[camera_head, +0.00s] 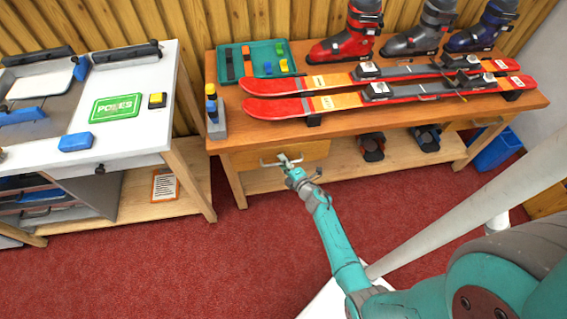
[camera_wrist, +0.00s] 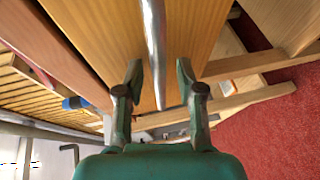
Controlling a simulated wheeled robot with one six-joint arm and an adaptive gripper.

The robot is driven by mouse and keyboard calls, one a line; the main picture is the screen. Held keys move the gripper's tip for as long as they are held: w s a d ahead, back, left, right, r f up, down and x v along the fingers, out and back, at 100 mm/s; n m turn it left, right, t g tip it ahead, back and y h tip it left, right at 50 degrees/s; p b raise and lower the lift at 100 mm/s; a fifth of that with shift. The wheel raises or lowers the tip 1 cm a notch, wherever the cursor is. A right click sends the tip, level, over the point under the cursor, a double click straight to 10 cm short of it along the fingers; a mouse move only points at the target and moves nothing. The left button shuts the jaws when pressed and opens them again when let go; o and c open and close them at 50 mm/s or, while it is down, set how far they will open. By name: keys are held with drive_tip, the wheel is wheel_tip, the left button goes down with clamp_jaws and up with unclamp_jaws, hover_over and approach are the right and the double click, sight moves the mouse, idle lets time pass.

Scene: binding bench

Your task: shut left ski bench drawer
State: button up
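The ski bench (camera_head: 222,82) is a wooden bench with a shelf below. Its left drawer (camera_head: 312,151) has a light wooden front under the top, with a silver bar handle (camera_head: 270,163). How far the drawer stands out is hard to tell. My gripper (camera_head: 291,168) is at this handle. In the wrist view, the drawer front (camera_wrist: 190,30) fills the upper middle, and the handle (camera_wrist: 154,45) runs between the two fingers of my gripper (camera_wrist: 158,75). The fingers are apart, one on each side of the bar, with visible gaps.
Red skis (camera_head: 330,102), several ski boots (camera_head: 347,38), a teal tool tray (camera_head: 224,72) and a small bottle (camera_head: 211,98) are on the bench top. Bindings (camera_head: 372,147) lie on the shelf. A white-topped bench (camera_head: 140,130) stands at left.

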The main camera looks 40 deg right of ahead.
clamp_jaws()
drive_tip(key=shift+w+d, duration=0.6)
drive_tip(key=shift+w, duration=0.3)
drive_tip(key=shift+w+d, duration=0.6)
drive_tip(key=shift+w, duration=0.3)
unclamp_jaws()
drive_tip(key=shift+w+d, duration=0.1)
drive_tip(key=v, duration=1.2)
